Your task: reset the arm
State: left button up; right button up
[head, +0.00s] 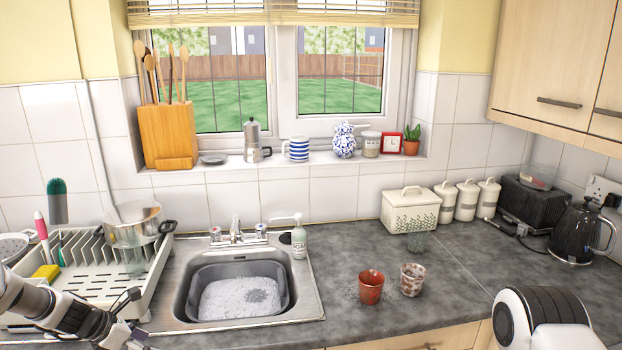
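My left arm comes in from the lower left, and its dark gripper (136,316) is over the front right corner of the dish rack (152,290). Its fingers look spread apart with nothing between them. It is left of the sink (312,300), which holds a grey basin with white foam (240,298). A white and black part of my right arm shows at the lower right. My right gripper is out of view.
A red cup (371,287) and a stained pale cup (411,280) stand on the counter right of the sink, with a clear glass (418,241) behind. A soap dispenser (299,240) stands behind the sink. A kettle (577,232) is far right. Counter around the cups is free.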

pick_arm(q)
jog(key=s+d+f+m+g+y+b, duration=0.1)
jog(key=s+d+f+m+g, duration=0.15)
jog(key=s+d+f, duration=0.4)
jog(key=s+d+f+m+g+y+b, duration=0.1)
jog(key=s+d+f+m+g+b, duration=0.15)
jog(key=s+f, duration=0.55)
jog(key=s+d+f+m+g+y+b, duration=0.1)
jog(key=s+d+f+m+g, duration=0.1)
jog(key=s+d+f+m, duration=0.5)
jog(key=s+d+r+m+t+y, duration=0.1)
jog(key=s+d+m+y, duration=0.1)
jog(key=s+m, duration=1.4)
jog(key=shift+t+b, duration=0.4)
